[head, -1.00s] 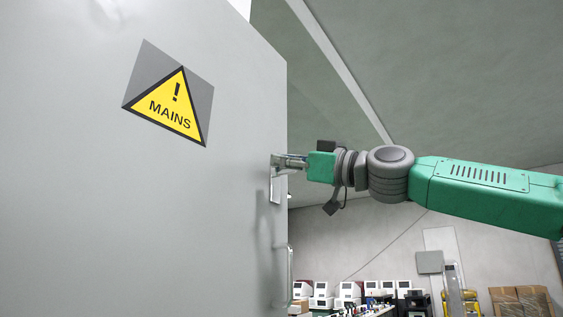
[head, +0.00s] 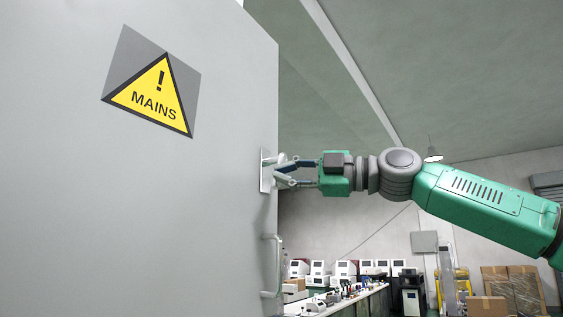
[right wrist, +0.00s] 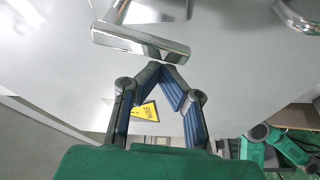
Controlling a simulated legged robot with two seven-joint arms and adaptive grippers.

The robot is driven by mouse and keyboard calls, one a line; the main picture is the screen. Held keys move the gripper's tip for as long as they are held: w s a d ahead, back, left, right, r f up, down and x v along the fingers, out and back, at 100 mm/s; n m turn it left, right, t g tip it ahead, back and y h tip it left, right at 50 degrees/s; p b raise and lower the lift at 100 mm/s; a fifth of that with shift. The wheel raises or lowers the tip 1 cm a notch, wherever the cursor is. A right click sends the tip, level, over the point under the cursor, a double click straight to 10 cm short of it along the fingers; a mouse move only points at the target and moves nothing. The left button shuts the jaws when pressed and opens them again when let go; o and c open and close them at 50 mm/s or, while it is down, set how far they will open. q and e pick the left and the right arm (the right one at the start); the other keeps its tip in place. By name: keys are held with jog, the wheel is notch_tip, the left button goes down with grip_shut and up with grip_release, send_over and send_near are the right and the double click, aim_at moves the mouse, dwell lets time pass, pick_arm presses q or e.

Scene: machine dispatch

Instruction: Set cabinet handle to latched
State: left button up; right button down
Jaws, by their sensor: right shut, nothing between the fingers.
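The grey cabinet door (head: 60,210) fills the left of the head view and carries a yellow MAINS sign (head: 152,98). The cabinet handle (head: 265,172) is a metal lever on a plate near the door's right edge. In the right wrist view the shiny lever (right wrist: 140,41) lies across the picture, slightly tilted, just beyond my fingertips. My right gripper (head: 287,172) is at the handle from the right. Its fingertips (right wrist: 162,73) meet with nothing between them; whether they touch the lever I cannot tell. My left gripper is not in view.
A fixed pull bar (head: 277,265) is on the door below the handle; a rounded metal bar (right wrist: 298,15) shows in the right wrist view. A bench (head: 345,300) with several machines and cardboard boxes (head: 510,285) stand far behind. The space right of the door edge is open.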

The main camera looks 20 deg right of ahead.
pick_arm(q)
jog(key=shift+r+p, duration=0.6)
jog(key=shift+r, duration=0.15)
pick_arm(e)
jog(key=shift+w+d+f+n+g, duration=0.15)
jog(key=shift+w+d+f+n, duration=0.15)
jog(key=shift+n, duration=0.25)
jog(key=shift+w+d+f+n+g, duration=0.1)
jog(key=shift+w+d+n+g, duration=0.05)
jog(key=shift+d+n, duration=0.35)
jog(key=shift+a, duration=0.1)
